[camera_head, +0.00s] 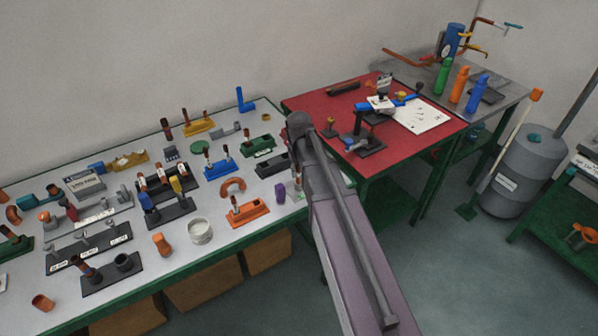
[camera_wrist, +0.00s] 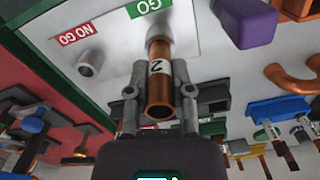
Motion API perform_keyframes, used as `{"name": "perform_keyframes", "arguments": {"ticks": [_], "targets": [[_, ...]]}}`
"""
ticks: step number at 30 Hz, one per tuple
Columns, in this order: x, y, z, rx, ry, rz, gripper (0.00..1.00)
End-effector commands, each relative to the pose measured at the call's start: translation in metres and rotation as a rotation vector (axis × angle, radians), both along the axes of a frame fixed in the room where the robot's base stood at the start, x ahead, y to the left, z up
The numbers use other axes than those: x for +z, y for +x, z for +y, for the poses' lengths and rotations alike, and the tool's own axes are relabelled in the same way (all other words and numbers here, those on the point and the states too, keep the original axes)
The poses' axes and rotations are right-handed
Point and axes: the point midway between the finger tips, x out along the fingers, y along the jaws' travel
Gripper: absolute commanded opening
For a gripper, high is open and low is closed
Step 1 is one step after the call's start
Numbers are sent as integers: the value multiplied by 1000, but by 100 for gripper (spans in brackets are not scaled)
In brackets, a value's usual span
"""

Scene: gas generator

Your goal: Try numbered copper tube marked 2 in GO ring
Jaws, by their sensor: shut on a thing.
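In the wrist view, my gripper (camera_wrist: 160,74) is shut on the copper tube (camera_wrist: 160,92), with one finger on each side. A white label with a dark 2 shows on the tube. The tube's far end meets the grey GO ring (camera_wrist: 158,32) beside the green GO label (camera_wrist: 148,7); I cannot tell how far inside it is. The tube's near end is open toward the camera. The grey NO GO ring (camera_wrist: 89,64) stands empty beside the red NO GO label (camera_wrist: 80,33).
A purple block (camera_wrist: 245,22) is close to the GO ring; it also shows in the head view (camera_head: 280,192). An orange holder (camera_head: 248,212) and several coloured holders crowd the white-topped table (camera_head: 222,247). The red-topped table (camera_head: 318,101) adjoins it.

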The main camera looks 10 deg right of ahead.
Motion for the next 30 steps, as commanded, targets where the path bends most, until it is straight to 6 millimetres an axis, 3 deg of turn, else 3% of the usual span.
{"name": "perform_keyframes", "arguments": {"ticks": [11, 30], "targets": [[4, 0, 0, 0, 0, 0, 0], [31, 0, 0, 0, 0, 0, 0]]}}
